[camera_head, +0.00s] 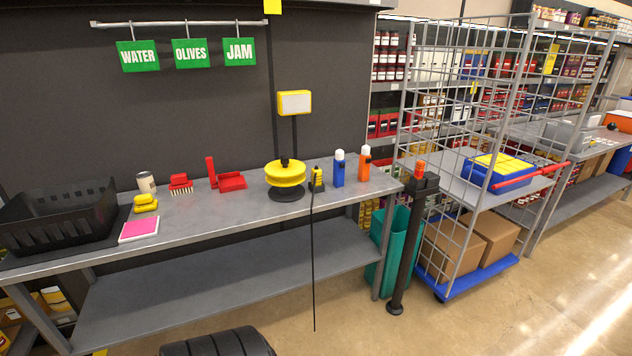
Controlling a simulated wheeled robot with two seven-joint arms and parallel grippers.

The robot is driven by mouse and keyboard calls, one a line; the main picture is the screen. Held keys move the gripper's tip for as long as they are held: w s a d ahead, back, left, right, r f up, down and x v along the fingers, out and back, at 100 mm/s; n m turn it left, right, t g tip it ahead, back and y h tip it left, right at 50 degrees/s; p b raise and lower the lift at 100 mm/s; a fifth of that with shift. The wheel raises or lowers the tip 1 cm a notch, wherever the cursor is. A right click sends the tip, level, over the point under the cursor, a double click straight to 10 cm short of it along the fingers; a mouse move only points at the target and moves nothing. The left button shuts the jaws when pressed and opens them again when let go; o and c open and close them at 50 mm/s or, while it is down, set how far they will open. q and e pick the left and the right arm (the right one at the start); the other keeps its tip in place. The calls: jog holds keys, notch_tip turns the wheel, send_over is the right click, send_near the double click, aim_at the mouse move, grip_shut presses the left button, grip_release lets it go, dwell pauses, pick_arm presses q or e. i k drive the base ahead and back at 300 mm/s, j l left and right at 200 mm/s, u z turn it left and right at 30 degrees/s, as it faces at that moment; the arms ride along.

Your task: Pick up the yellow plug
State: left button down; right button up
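A small yellow piece (317,177), which looks like the yellow plug, stands upright in a small black base on the grey workbench (250,208). It is just right of a round yellow device (286,176) on a black foot. A thin black cable (313,260) runs from beside the yellow piece over the bench's front edge and hangs towards the floor. Neither of my grippers shows in the head view.
Right of the yellow piece stand a blue bottle (339,170) and an orange bottle (364,166). Left are a red dustpan (231,181), brushes, a can and a black crate (50,222). A black post (405,250) and a wire cage trolley (470,130) stand right.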

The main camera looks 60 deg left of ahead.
aim_at(319, 171)
jog(key=u, duration=1.95)
